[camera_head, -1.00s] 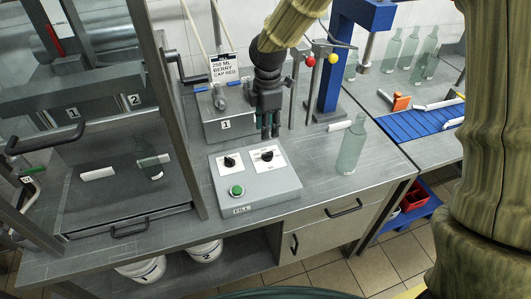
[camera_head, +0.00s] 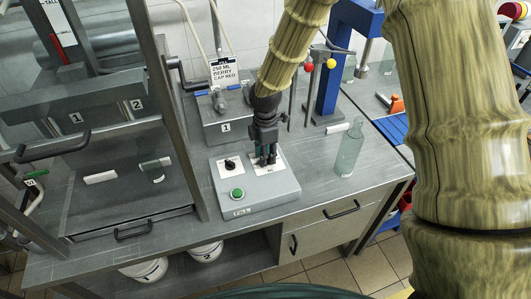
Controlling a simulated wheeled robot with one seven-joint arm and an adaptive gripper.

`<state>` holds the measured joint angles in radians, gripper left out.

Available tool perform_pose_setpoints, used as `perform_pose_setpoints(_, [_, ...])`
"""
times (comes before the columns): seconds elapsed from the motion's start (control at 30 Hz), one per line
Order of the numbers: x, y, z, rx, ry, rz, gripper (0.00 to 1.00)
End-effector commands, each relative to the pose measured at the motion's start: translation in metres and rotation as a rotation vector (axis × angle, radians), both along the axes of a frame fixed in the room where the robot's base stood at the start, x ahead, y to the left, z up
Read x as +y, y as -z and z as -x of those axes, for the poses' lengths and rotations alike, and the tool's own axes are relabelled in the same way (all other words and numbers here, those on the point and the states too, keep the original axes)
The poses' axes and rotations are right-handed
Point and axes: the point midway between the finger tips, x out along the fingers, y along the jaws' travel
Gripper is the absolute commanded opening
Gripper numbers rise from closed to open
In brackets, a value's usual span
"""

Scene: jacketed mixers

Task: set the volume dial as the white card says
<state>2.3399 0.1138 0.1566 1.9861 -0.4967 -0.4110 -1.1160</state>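The white card (camera_head: 223,71) stands at the back of the bench and reads "250 ML BERRY CAP RED". The control box (camera_head: 240,206) sits on the bench, with a black dial (camera_head: 230,165) on its left white plate and a green button (camera_head: 237,194) below. A second white plate (camera_head: 281,168) on the right carries another dial, now hidden behind my gripper. My gripper (camera_head: 267,161) points down over that right plate, its fingers at or just above it. I cannot tell whether the fingers touch the hidden dial or how far apart they are.
A clear green bottle (camera_head: 349,149) stands right of the control box. A grey box marked 1 (camera_head: 226,128) is behind it. Thin posts with red and yellow knobs (camera_head: 331,63) and a blue stand (camera_head: 327,95) rise behind.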

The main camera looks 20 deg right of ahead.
Motion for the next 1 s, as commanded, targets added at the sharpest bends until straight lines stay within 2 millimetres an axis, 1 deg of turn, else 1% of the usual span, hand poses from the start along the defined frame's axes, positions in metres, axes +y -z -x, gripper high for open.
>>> perform_pose_setpoints(0.37, [0.0,0.0035,-0.0002,-0.001,0.0,0.0,0.32])
perform_pose_setpoints(0.47, [0.0,0.0035,-0.0001,-0.001,0.0,0.0,0.16])
perform_pose_setpoints(0.53, [0.0,0.0035,-0.0001,-0.001,0.0,0.0,0.03])
perform_pose_setpoints(0.57, [0.0,0.0035,-0.0001,-0.001,0.0,0.0,0.0])
perform_pose_setpoints(0.83, [0.0,0.0033,-0.0001,-0.001,0.006,0.0,0.0])
perform_pose_setpoints(1.0, [0.0001,0.003,-0.0005,-0.001,0.047,0.0,0.0])
